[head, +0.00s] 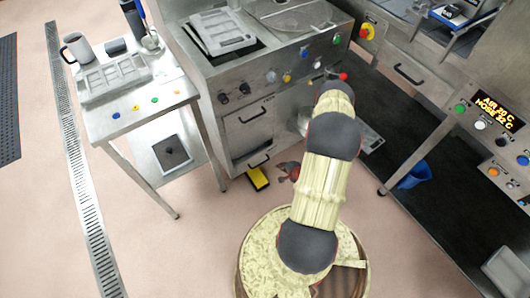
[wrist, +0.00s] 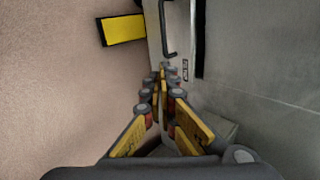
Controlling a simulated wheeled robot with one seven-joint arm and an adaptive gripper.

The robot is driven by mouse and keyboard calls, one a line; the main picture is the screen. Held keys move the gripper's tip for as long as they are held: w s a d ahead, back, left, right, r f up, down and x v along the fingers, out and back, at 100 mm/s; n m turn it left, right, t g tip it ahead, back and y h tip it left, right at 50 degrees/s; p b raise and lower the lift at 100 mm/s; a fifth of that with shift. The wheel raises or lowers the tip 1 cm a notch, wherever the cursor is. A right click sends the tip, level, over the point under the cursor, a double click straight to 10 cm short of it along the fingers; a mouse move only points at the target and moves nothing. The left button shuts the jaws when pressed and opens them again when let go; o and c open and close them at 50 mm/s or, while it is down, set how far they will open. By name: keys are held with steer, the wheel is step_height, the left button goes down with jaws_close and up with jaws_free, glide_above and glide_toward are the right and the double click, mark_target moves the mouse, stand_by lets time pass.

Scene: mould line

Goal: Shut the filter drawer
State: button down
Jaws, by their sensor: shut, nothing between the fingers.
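A grey low drawer front with a dark bar handle (wrist: 168,30) shows at the top of the wrist view. I take it for the filter drawer; its small label (wrist: 185,70) is too small to read. A dark gap runs along its right edge.
A yellow block (head: 258,178) lies on the floor beside the drawer, also in the wrist view (wrist: 123,29). A steel side table (head: 140,112) stands at left. The floor at left front is clear.

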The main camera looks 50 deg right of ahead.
steer(key=w+r, duration=0.1)
steer(key=b, duration=0.6)
glide_toward(264, 153)
steer(key=shift+n+t, duration=0.3)
steer(key=shift+t, duration=0.1)
steer(key=shift+s+f+x, duration=0.15)
steer(key=shift+x, duration=1.2)
steer(key=shift+s+f+x, duration=0.15)
steer(key=shift+x, duration=1.25)
